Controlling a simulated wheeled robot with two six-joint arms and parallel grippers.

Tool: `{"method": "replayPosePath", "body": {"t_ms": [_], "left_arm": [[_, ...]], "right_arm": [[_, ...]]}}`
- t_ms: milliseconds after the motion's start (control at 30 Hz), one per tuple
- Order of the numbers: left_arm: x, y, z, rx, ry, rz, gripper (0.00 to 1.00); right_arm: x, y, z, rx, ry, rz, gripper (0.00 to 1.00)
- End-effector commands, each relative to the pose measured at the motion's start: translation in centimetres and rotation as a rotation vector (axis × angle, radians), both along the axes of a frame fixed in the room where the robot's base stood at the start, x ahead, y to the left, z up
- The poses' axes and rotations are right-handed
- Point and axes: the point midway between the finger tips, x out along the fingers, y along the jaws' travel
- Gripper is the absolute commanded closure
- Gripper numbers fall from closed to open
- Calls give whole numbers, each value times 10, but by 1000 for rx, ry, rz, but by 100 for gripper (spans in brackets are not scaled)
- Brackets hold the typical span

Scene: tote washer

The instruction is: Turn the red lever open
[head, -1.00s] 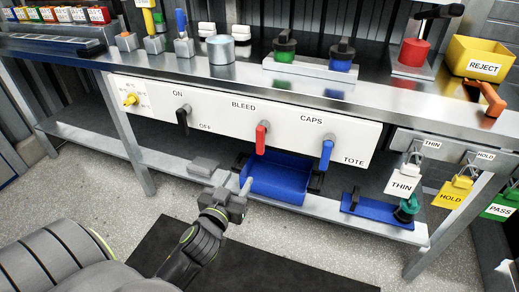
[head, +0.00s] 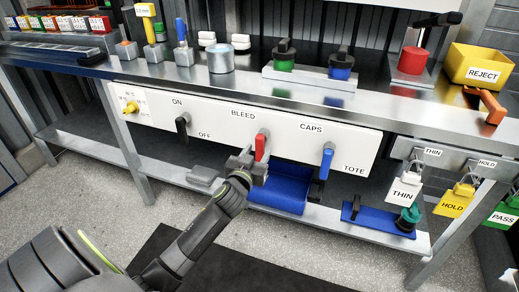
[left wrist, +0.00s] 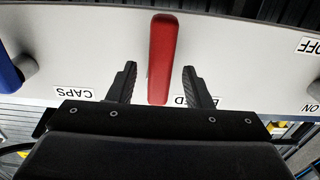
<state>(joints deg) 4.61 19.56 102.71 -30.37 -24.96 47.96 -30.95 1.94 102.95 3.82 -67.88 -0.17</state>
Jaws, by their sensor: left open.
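The red lever (head: 262,146) hangs pointing down from the white panel (head: 345,141), between the BLEED and CAPS labels. My left gripper (head: 247,160) is at the lever's lower end in the head view. In the left wrist view the red lever (left wrist: 162,58) stands between the two open fingers of the left gripper (left wrist: 158,88), with a gap on each side. The view is upside down, with the CAPS label at left. I cannot tell how deep the lever sits between the fingers. My right gripper is not in view.
A black lever (head: 182,130) hangs to the left and a blue lever (head: 327,160) to the right on the same panel. A blue bin (head: 282,195) stands below on the lower shelf. The metal bench top (head: 190,75) overhangs the panel.

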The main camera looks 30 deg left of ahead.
Motion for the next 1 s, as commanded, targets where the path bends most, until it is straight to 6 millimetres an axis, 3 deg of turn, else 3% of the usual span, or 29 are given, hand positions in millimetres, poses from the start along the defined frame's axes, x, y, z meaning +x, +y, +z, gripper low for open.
{"method": "replayPosePath", "body": {"t_ms": [200,567,900,1000], "left_arm": [[21,5,0,0,-1,-1,55],[24,6,0,-1,1,-1,55],[24,6,0,-1,0,-1,99],[24,6,0,-1,0,-1,100]], "right_arm": [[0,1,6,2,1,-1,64],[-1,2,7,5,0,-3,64],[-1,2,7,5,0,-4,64],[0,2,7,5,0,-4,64]]}}
